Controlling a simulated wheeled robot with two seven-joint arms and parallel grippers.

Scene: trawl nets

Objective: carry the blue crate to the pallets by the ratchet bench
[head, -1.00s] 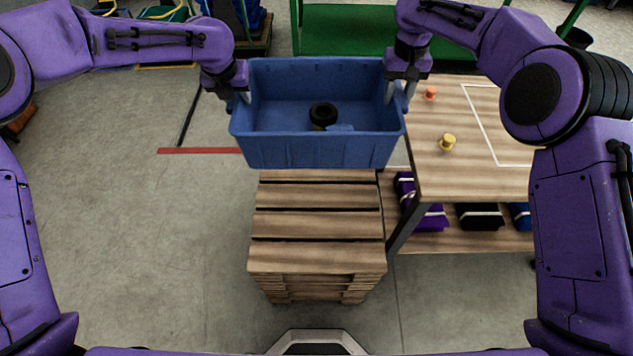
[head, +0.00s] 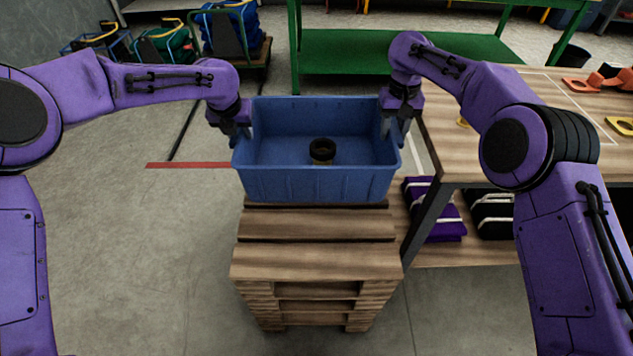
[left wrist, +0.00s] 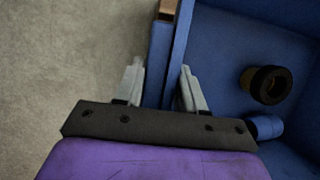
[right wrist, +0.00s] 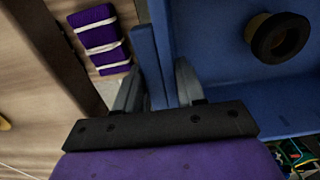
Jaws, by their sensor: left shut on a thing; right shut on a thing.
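The blue crate (head: 315,184) is upright between my grippers, over the far part of a stack of wooden pallets (head: 315,262). I cannot tell whether its base touches the top slats. A black ring-shaped thing (head: 322,150) lies inside; in the left wrist view a small blue piece (left wrist: 265,127) shows beside it. My left gripper (head: 243,130) is shut on the crate's left wall, one finger on each side in the left wrist view (left wrist: 158,88). My right gripper (head: 390,124) is shut on the right wall, as the right wrist view (right wrist: 158,85) shows.
A wooden bench (head: 470,150) stands close right of the pallets, with purple folded bundles (head: 436,222) on its lower shelf. A green table (head: 350,52) stands behind. Loaded carts (head: 232,45) are at the back left. The floor left of the pallets is clear, with a red line (head: 188,165).

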